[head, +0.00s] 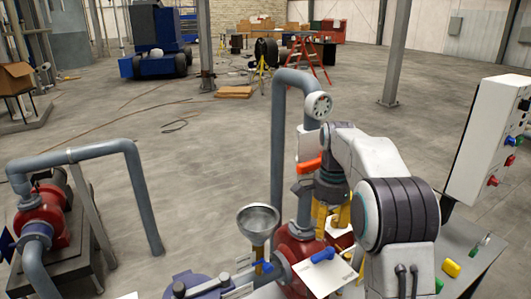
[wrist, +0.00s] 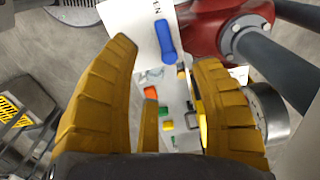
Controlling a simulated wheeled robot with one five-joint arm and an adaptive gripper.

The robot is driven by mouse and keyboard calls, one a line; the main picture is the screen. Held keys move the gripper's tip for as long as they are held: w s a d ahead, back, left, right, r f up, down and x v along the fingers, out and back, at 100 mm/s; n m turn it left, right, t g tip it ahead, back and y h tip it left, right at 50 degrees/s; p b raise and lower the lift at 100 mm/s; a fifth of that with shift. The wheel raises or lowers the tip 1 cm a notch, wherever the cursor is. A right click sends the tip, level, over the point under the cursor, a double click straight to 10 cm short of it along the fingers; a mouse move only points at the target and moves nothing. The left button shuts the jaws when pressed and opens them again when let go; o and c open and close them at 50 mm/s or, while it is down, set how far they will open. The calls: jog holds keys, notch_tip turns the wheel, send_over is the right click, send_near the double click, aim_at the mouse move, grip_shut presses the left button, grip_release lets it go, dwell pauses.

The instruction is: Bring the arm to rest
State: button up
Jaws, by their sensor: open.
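My arm (head: 365,155) reaches up from the lower right of the head view and bends over, with my gripper (head: 332,222) pointing down beside the grey pipe and red pump. The gripper's yellow fingers show above the pump and white cards. A blue handle (wrist: 165,40) on a white card shows beyond the fingertips. Part of the gripper is hidden behind my arm in the head view.
A red pump (head: 297,252), grey pipe (head: 278,150) and metal funnel (head: 258,218) stand close by my gripper. A control panel (head: 487,140) with coloured knobs stands at right. A second red pump (head: 45,215) is at left. Open floor (head: 190,150) lies behind.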

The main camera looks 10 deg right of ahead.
jog(key=s+a+r+n+t, duration=0.2)
jog(key=s+n, duration=0.3)
jog(key=s, duration=0.6)
jog(key=s+a+r+n+t, duration=0.1)
jog(key=s+a+r+n, duration=0.3)
jog(key=s, duration=0.6)
jog(key=s+f+n+t, duration=0.1)
jog(key=s+f+n, duration=0.3)
jog(key=s, duration=0.4)
jog(key=shift+d+f+n, duration=0.25)
jog(key=shift+f+n, duration=0.05)
jog(key=shift+f, duration=0.45)
